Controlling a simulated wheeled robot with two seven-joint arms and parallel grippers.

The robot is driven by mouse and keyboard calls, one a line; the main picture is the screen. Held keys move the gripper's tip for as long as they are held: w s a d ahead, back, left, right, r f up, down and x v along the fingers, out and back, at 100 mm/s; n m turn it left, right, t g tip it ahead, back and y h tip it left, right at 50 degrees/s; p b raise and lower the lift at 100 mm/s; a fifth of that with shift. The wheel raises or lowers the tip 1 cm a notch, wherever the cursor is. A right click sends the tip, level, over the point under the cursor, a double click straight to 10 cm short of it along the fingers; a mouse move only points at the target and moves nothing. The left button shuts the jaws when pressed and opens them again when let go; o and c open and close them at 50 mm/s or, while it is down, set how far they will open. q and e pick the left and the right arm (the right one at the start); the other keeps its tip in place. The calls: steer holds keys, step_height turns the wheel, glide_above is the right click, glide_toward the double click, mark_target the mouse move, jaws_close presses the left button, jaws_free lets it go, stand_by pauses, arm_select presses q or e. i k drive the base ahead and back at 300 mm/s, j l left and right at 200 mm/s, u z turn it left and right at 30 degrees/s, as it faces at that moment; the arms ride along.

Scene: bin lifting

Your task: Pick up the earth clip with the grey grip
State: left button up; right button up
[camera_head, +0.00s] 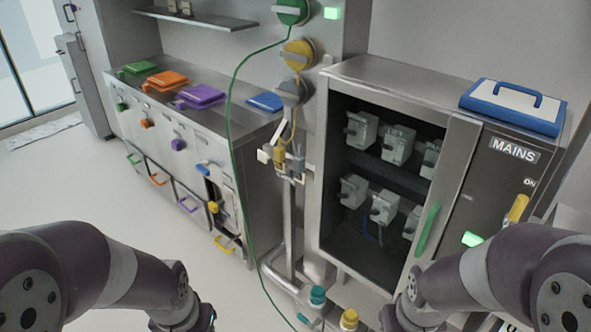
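An earth clip with a grey grip (298,164) appears to hang at a small rail on the post, left of the open cabinet. A clip with a yellow grip (280,156) hangs right beside it, on its left. The clips are small, so their jaws are hard to make out. My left gripper (207,320) is at the bottom edge, low and well to the left of the clips. My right gripper (392,318) is at the bottom edge, below the cabinet. Both are mostly cut off, so their fingers cannot be judged. Neither is near the clips.
A counter (230,118) with coloured lids stands left. The floor (50,190) at left is clear.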

mark_target(298, 161)
steer(key=i+j, duration=0.2)
steer(key=i, duration=0.25)
steer(key=i+j+u, duration=0.15)
steer(key=i, duration=0.3)
steer(key=i+j, duration=0.25)
steer(key=i, duration=0.2)
steer(key=i+j+u, duration=0.15)
steer(key=i, duration=0.3)
